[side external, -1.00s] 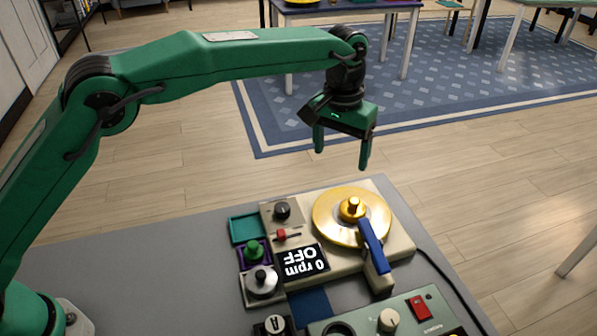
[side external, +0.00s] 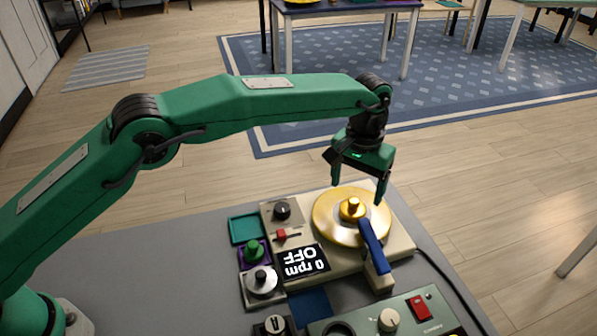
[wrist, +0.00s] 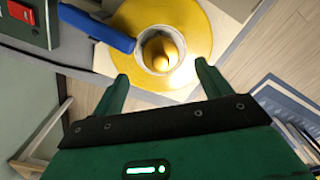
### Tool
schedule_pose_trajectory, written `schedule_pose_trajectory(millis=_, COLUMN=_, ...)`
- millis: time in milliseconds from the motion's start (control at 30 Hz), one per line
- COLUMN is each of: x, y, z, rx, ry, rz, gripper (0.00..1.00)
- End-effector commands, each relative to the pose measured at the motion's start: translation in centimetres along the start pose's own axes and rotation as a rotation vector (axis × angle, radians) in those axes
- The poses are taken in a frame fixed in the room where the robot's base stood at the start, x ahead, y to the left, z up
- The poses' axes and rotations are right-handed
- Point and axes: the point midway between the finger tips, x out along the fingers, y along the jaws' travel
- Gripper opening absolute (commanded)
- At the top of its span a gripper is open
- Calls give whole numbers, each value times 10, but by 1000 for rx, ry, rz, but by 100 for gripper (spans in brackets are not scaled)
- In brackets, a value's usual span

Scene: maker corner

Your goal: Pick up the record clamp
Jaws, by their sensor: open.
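A gold record clamp (side external: 352,208) with a raised knob sits at the centre of the yellow record (side external: 328,222) on the turntable. In the wrist view the clamp (wrist: 160,54) shows between and just beyond my fingertips. My gripper (side external: 358,193) is open and empty, pointing down over the turntable. It appears above the clamp and apart from it. A green knobbed piece (side external: 254,251) and a silver knobbed piece (side external: 262,281) stand in small trays left of the turntable.
The blue tonearm (side external: 372,245) lies across the record's near right side, close to the clamp. An empty teal tray (side external: 247,228) is left of the turntable. A display (side external: 303,262) reads 0 rpm OFF. A control box (side external: 425,312) stands at the front.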

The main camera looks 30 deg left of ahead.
Motion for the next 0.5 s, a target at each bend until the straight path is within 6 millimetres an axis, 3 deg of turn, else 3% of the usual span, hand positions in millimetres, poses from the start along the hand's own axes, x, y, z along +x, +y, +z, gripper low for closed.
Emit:
schedule_pose_trajectory(millis=267, x=7, y=0, z=0, rx=0, ry=-2, rz=-1, gripper=77)
schedule_pose_trajectory(millis=500, x=32, y=-1, z=0, rx=0, ry=-2, rz=-1, gripper=77)
